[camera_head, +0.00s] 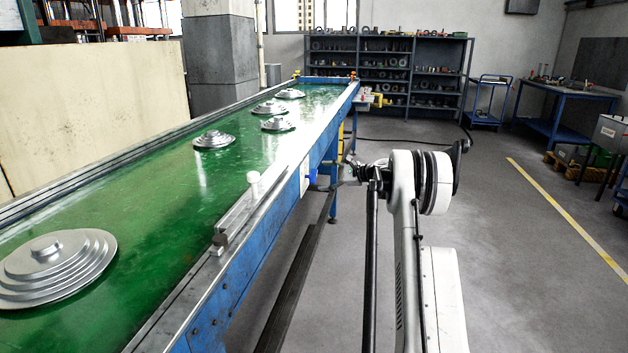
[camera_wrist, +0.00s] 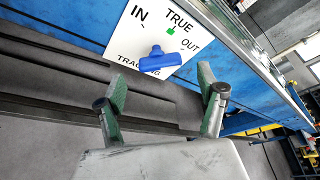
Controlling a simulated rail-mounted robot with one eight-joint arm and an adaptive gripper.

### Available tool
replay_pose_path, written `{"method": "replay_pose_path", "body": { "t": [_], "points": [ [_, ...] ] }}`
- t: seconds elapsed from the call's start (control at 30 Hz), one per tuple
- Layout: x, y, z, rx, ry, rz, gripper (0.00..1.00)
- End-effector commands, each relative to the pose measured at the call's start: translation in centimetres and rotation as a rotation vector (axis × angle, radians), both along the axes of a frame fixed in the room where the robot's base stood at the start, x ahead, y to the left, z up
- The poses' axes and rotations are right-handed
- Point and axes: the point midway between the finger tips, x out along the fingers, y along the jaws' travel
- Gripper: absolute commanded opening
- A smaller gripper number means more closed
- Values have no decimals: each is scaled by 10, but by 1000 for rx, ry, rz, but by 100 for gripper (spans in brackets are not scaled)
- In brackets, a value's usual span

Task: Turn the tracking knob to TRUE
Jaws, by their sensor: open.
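The tracking knob (camera_wrist: 161,62) is blue with a wide bar and a short nub on its upper side. It sits on a white panel (camera_wrist: 125,45) marked IN, TRUE, OUT and TRACKING. The nub points up, roughly between IN and TRUE, left of the green mark (camera_wrist: 171,31) under TRUE. My gripper (camera_wrist: 162,76) is open, its green-padded fingers apart on the knob's left and right, with the knob beyond the tips and nothing held. In the head view the knob (camera_head: 312,176) shows small on the conveyor's side, left of my gripper (camera_head: 356,170).
The blue-framed conveyor (camera_head: 232,290) has a green belt (camera_head: 140,190) carrying several stepped silver discs (camera_head: 55,268). Shelves (camera_head: 395,75) and a blue workbench (camera_head: 560,105) are behind.

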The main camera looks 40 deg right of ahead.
Motion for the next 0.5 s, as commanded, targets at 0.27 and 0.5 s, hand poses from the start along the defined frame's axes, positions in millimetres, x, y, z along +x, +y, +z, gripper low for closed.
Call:
{"method": "replay_pose_path", "body": {
  "t": [0.27,0.5],
  "points": [
    [37,15,-12,-1,0,1,70],
    [48,19,-14,-1,0,1,70]
  ]
}}
